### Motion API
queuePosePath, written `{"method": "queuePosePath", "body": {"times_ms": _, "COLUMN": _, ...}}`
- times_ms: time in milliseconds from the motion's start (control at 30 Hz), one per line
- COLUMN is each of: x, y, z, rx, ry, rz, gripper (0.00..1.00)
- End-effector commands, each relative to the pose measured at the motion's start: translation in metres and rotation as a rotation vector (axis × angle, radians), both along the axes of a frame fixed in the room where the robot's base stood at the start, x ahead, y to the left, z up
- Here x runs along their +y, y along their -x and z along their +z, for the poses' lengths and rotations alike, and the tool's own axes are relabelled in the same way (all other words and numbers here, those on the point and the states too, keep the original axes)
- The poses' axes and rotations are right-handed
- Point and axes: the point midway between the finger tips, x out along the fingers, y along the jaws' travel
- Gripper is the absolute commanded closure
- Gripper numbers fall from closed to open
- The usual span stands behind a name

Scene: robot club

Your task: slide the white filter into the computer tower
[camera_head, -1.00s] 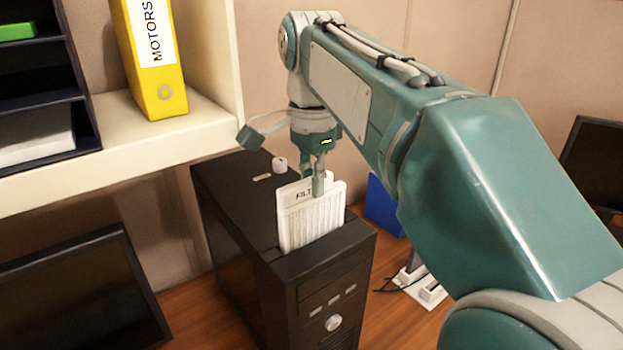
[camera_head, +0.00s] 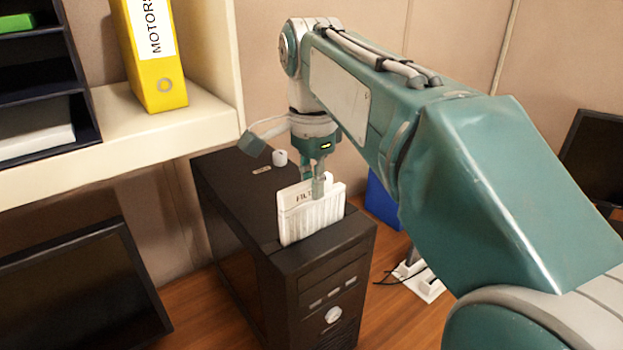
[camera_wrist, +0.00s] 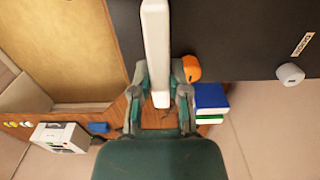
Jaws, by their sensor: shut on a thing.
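The white filter (camera_head: 311,217) stands upright in the top of the black computer tower (camera_head: 322,258), with its upper part above the tower's top face. My gripper (camera_head: 318,190) is shut on the filter's top edge, and its fingers point down. In the wrist view the filter (camera_wrist: 156,50) shows edge-on as a white bar between the fingers of my gripper (camera_wrist: 160,92). The dark tower top (camera_wrist: 235,35) lies to the right of it there. The filter's lower part is hidden inside the tower.
A small white knob (camera_head: 280,158) sits on the tower top toward the back. A shelf (camera_head: 140,130) with a yellow binder (camera_head: 160,85) is at the left. A dark monitor (camera_head: 85,295) stands left of the tower. A blue object (camera_head: 382,205) is behind it at the right.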

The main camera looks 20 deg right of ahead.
Motion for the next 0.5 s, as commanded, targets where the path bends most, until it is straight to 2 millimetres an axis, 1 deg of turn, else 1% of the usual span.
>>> {"method": "queuePosePath", "body": {"times_ms": 500, "x": 0.0, "y": 0.0003, "z": -0.0087, "rx": -0.001, "ry": 0.0, "rz": 0.0, "gripper": 1.0}}
